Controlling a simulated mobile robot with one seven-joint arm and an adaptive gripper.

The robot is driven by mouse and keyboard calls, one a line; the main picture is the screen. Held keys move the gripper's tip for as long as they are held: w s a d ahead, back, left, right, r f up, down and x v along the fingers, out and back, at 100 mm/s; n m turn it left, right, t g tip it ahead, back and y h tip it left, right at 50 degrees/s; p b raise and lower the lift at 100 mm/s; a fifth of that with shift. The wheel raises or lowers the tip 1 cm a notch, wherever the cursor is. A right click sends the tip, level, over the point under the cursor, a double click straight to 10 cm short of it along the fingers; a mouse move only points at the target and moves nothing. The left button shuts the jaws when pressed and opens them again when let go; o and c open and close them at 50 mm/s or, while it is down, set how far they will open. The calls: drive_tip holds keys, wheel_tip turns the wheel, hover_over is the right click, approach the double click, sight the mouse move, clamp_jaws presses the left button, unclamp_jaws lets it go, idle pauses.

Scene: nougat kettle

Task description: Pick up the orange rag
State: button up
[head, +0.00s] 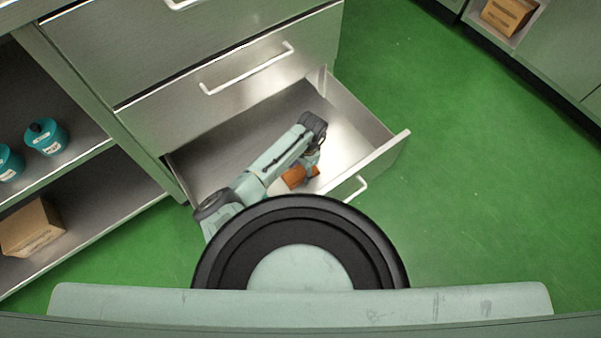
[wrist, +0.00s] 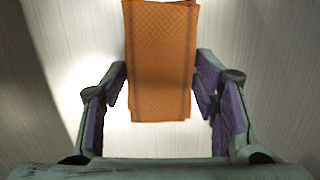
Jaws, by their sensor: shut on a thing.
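The orange rag (wrist: 160,65) is a flat, folded, textured cloth with darker stripes near its side edges. In the wrist view it lies between the two purple-padded fingers of my gripper (wrist: 160,95), which are shut on it. In the head view the rag (head: 294,177) shows inside the open bottom drawer (head: 345,140), partly hidden by my arm. My gripper (head: 311,165) is down in the drawer at the rag. Whether the rag is lifted off the drawer floor I cannot tell.
The drawer's side wall and front with a white handle (head: 356,188) stand around my arm. Closed drawers (head: 190,40) are above. Shelves at the left hold teal containers (head: 46,137) and a cardboard box (head: 31,228). The green floor (head: 450,150) at the right is clear.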

sight(301, 172)
drive_tip(key=shift+c, duration=0.3)
wheel_tip(301, 172, up, 10)
drive_tip(key=p, duration=0.1)
idle(0.3)
